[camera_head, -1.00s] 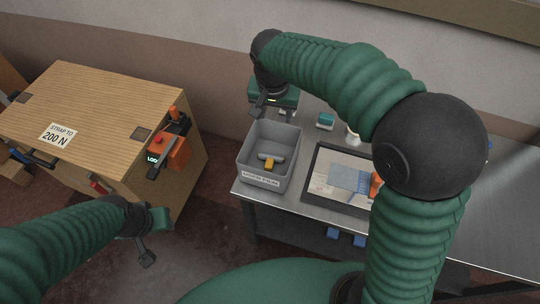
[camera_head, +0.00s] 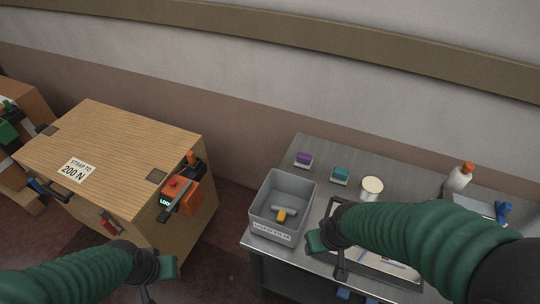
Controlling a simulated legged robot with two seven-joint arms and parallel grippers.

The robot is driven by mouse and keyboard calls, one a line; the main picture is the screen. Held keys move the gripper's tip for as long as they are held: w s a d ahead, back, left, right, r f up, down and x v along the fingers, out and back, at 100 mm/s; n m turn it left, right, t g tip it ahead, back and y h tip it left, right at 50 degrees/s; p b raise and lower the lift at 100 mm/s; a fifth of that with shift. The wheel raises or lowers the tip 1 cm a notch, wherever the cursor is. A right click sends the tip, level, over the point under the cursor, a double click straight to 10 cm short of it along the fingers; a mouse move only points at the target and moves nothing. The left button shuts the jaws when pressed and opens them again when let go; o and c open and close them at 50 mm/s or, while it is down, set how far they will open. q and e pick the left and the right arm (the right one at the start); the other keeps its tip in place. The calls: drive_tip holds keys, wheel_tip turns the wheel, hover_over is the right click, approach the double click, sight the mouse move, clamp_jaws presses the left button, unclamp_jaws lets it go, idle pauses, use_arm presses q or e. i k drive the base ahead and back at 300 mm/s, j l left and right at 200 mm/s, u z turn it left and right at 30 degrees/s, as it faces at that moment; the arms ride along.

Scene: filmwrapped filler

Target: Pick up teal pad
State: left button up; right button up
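The teal pad (camera_head: 340,174) is a small block with a pale base, lying on the grey metal table (camera_head: 310,151) between a purple pad (camera_head: 304,159) and a white round pot (camera_head: 371,187). My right gripper (camera_head: 325,254) is in front of the pad, over the table's front part beside the grey bin, apart from the pad. Its fingers look spread, with nothing seen between them. My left gripper (camera_head: 160,281) is low at the bottom left, in front of the wooden crate, far from the pad. Its fingers also look spread and empty.
A grey bin (camera_head: 258,211) holds a grey cylinder and a yellow piece. A bottle with an orange cap (camera_head: 459,178) stands at the right. A framed board (camera_head: 384,267) is partly hidden by my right arm. A wooden crate (camera_head: 115,150) with an orange tool (camera_head: 181,192) stands at the left.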

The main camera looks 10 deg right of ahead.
sight(340, 176)
drive_tip(key=z, duration=1.35)
